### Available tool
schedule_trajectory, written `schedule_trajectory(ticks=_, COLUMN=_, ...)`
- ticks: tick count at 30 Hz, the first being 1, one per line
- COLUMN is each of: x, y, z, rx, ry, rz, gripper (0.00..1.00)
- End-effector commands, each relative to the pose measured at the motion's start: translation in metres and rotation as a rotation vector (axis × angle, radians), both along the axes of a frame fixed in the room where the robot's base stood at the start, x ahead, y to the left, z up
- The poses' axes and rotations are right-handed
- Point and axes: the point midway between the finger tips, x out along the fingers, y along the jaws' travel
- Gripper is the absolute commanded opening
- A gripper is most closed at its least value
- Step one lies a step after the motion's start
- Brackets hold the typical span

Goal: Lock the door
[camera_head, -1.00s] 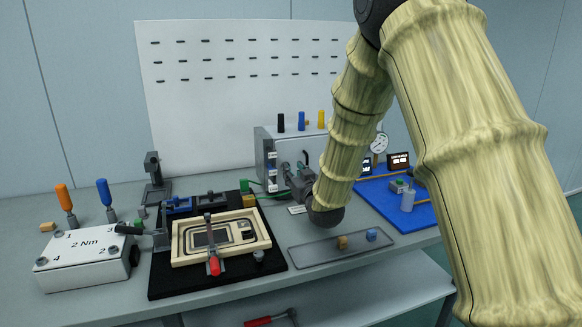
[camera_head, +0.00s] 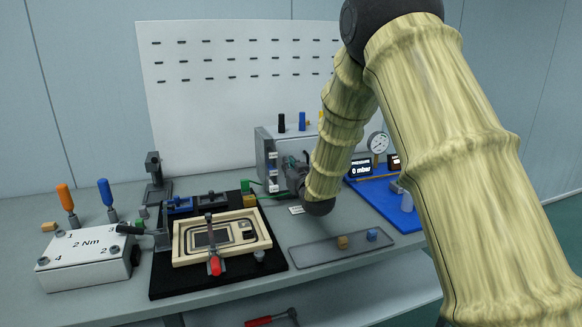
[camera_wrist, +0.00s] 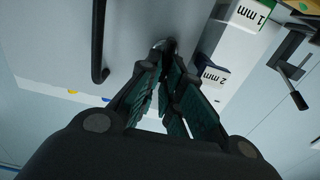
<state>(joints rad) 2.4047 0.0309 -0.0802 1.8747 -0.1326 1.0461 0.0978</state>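The grey cabinet (camera_head: 262,146) stands at the back of the bench, and my arm hides much of it. My gripper (camera_head: 289,168) is close to its front; its tips are hard to make out there. In the wrist view a pale panel (camera_wrist: 130,18), which looks like the door, carries a dark bar handle (camera_wrist: 100,45) at left. A round metal fitting (camera_wrist: 160,45) with a dark part sits just beyond the fingertips. My gripper (camera_wrist: 164,72) looks open, with a narrow gap between its teal pads. I cannot tell whether it touches the fitting.
Blocks marked 1 mm (camera_wrist: 250,14) and 2 mm (camera_wrist: 215,75) are close on the right in the wrist view. A wooden-framed fixture (camera_head: 180,245) with a red-handled clamp lies left. A grey tray (camera_head: 330,252) is in front. A blue board (camera_head: 385,203) lies right.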

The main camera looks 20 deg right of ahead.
Motion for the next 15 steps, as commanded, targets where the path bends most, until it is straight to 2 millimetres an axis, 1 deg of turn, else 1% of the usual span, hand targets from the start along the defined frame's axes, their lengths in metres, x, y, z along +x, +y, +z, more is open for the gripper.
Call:
schedule_trajectory(ticks=3, x=0.0008, y=-0.0002, z=0.0017, rx=0.0, ry=-0.003, rz=0.0, gripper=0.0)
schedule_trajectory(ticks=4, x=0.0009, y=-0.0052, z=0.0018, rx=0.001, ry=-0.004, rz=-0.001, gripper=0.0)
schedule_trajectory(ticks=8, x=0.0008, y=-0.0026, z=0.0023, rx=0.006, ry=-0.004, rz=-0.002, gripper=0.0)
schedule_trajectory(ticks=15, x=0.0012, y=-0.0039, z=0.0029, rx=0.081, ry=-0.003, rz=-0.003, gripper=0.0)
